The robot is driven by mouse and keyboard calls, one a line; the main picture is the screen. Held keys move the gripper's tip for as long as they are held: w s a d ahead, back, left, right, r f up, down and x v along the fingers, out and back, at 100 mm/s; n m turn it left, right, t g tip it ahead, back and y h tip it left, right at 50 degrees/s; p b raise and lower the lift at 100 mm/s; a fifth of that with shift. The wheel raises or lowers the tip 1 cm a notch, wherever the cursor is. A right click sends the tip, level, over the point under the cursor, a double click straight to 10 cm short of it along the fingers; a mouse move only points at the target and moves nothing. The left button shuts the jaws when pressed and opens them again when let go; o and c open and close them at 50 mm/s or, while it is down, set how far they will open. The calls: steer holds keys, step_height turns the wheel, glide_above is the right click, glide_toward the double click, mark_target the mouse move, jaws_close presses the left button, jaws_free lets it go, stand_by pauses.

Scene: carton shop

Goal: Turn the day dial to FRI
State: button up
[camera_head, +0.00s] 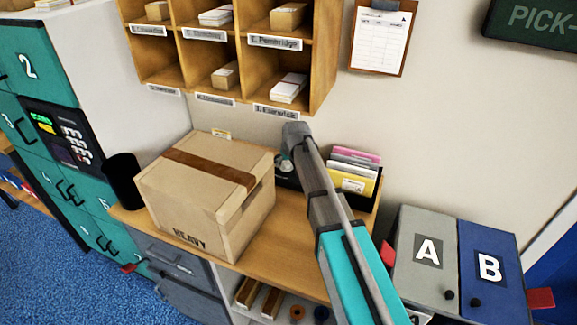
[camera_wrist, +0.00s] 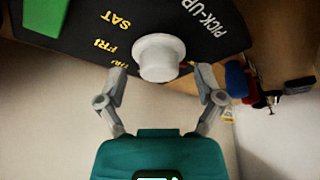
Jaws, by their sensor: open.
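The day dial is a round white knob (camera_wrist: 160,58) on a dark panel (camera_wrist: 75,40) in the wrist view. Yellow labels SAT, FRI and a partly covered third one run along its left side; PICK-UP is printed in white at its right. I cannot make out a pointer mark on the knob. My gripper (camera_wrist: 161,74) is open, with one finger on each side of the knob in the picture; contact is not clear. In the head view the dark dial unit (camera_head: 287,180) is partly hidden behind the carton and my arm, and my fingertips are hidden.
A large taped carton (camera_head: 205,195) marked HEAVY stands on the wooden counter, close left of my arm. A black holder with envelopes (camera_head: 352,175) stands to the right. Wooden pigeonholes (camera_head: 325,70) hang above.

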steer(key=shift+f, duration=0.1)
stand_by(0.3)
steer(key=c, duration=1.1)
steer(key=shift+d, duration=0.4)
steer(key=shift+c, duration=0.2)
steer(key=shift+a, duration=0.3)
steer(key=shift+a+m, duration=0.1)
steer(key=shift+m, duration=0.2)
steer(key=shift+h, duration=0.3)
steer(key=shift+a+m+t+h, duration=0.15)
steer(key=shift+m+h, duration=0.3)
steer(key=shift+m, duration=0.95)
steer(key=shift+a+m+t+h, duration=0.15)
steer(key=shift+m+h, duration=0.3)
steer(key=shift+m, duration=0.95)
steer(key=shift+d, duration=0.1)
